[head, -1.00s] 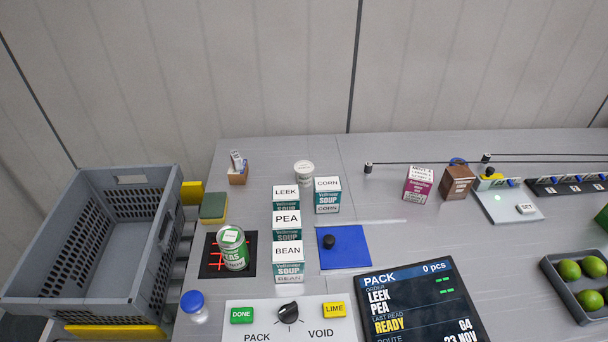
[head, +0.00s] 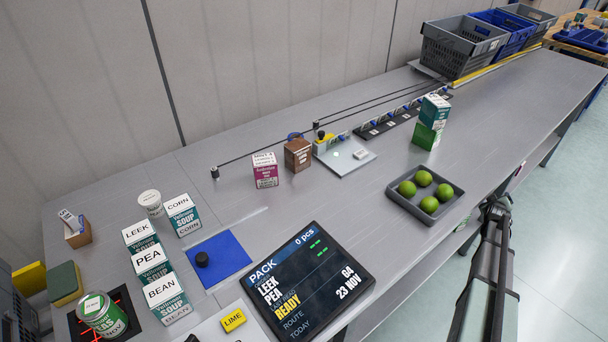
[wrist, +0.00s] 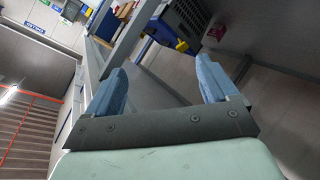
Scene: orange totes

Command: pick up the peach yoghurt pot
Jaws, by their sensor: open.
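A small white pot with a pale lid (head: 150,203) stands upright at the back left of the bench in the head view, behind the soup cartons. Its label is too small to read, so I cannot tell whether it is the peach yoghurt pot. My gripper (wrist: 162,88) shows in the wrist view with its two blue fingers wide apart and nothing between them. The pot does not show clearly in that view. In the head view my arm (head: 488,270) is off the bench's front edge at the right, far from the pot.
Soup cartons (head: 150,262) stand in front of the pot, with a CORN carton (head: 182,215) close at its right. A green can (head: 102,315), a blue mat (head: 219,257), a screen (head: 307,283) and a lime tray (head: 428,207) occupy the front. Grey bench lies clear behind the screen.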

